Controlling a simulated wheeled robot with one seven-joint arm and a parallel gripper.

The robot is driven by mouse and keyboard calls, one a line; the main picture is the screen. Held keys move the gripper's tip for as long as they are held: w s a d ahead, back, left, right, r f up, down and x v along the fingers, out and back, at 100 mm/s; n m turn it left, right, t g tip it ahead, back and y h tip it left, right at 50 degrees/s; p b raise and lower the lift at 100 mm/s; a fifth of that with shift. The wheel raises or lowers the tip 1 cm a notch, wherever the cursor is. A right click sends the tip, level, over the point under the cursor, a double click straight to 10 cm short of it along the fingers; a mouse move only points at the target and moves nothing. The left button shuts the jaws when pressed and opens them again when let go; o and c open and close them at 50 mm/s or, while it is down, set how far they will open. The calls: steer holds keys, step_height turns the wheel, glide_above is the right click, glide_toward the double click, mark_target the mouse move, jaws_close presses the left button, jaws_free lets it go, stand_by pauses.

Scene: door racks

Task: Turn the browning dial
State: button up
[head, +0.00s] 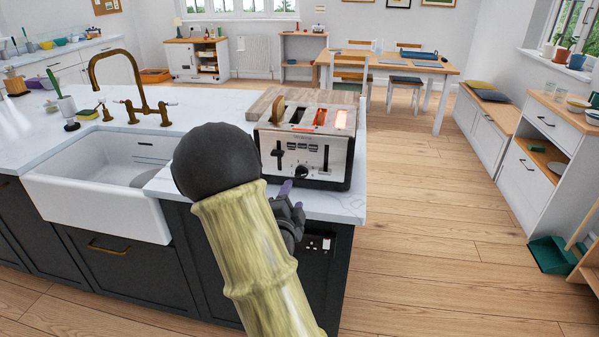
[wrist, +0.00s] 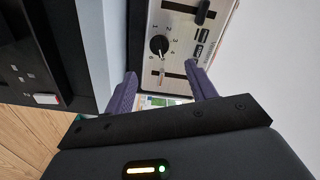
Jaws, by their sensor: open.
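The toaster (head: 311,164) is silver and black and stands on the counter near its right end. The browning dial (wrist: 159,45) is a round black knob with a light pointer and numbers around it on the toaster's front. In the head view the dial (head: 302,172) shows low on the front, just above my gripper. My gripper (wrist: 160,70) is open, with its two purple fingers pointing at the toaster front. The dial appears between and beyond the fingertips, apart from them. In the head view my gripper (head: 287,189) is partly hidden by my arm.
A brown slice (head: 279,111) sticks up from a toaster slot, and other slots glow orange. A wooden board (head: 264,101) lies behind the toaster. The counter edge and a socket panel (head: 318,243) are below. The white sink (head: 95,190) is left; open floor is right.

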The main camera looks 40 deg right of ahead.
mark_target(300, 175)
steer(key=p+x, duration=0.1)
steer(key=x, duration=0.9)
steer(key=shift+a, duration=0.1)
steer(key=c, duration=1)
